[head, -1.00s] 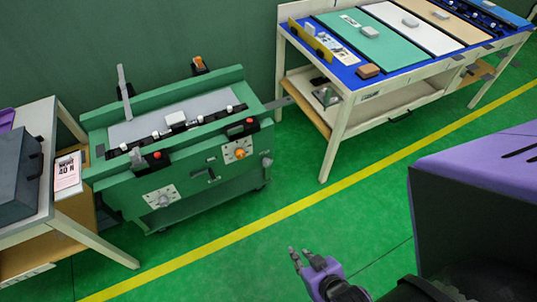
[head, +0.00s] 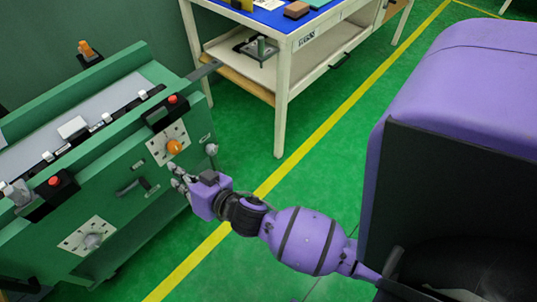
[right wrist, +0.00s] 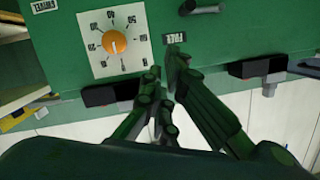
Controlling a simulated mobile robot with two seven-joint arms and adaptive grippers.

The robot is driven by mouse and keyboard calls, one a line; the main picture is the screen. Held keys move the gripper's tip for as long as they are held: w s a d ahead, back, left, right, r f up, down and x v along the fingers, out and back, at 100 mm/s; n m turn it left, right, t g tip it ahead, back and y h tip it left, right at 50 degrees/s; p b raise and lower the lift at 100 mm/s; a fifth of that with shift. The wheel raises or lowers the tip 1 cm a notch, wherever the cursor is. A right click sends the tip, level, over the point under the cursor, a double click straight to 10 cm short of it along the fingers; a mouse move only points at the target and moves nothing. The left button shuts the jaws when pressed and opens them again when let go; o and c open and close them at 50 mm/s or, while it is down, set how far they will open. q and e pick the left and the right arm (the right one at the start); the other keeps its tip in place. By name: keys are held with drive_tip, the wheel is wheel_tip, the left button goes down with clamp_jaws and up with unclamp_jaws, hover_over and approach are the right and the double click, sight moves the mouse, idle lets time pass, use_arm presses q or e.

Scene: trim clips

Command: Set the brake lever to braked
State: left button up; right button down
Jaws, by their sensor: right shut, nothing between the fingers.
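The green cart (head: 130,215) stands at the left in the head view. A dark lever (head: 128,188) lies roughly sideways on its front panel, below and left of the orange dial knob. I take it for the brake lever. It also shows at the top edge of the right wrist view (right wrist: 203,8), close to a small label (right wrist: 175,38) reading FREE upside down. My right gripper (head: 180,178) is shut and empty, close in front of the panel, right of the lever. In the right wrist view its fingertips (right wrist: 168,64) are near the FREE label; contact cannot be told. My left gripper is not in view.
The orange knob (head: 174,147) sits on a white dial plate beside my right gripper. Red buttons (head: 172,99) are on black blocks above. A workbench (head: 281,100) stands behind.

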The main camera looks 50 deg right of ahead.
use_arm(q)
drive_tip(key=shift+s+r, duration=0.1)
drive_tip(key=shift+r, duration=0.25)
use_arm(e)
drive_tip(key=m, duration=0.2)
drive_tip(key=shift+s+r+m, duration=0.1)
drive_tip(key=shift+r+m, duration=0.15)
drive_tip(key=shift+m, duration=0.15)
use_arm(q)
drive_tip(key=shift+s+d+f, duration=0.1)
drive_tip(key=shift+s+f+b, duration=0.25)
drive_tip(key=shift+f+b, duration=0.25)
drive_tip(key=shift+b, duration=0.1)
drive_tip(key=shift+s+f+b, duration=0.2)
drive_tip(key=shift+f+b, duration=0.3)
drive_tip(key=shift+b, duration=0.05)
use_arm(e)
drive_tip(key=w+a+f, duration=0.4)
drive_tip(key=w+f, duration=0.1)
drive_tip(key=w, duration=0.4)
drive_tip(key=shift+w+f, duration=0.15)
drive_tip(key=shift+w, duration=0.15)
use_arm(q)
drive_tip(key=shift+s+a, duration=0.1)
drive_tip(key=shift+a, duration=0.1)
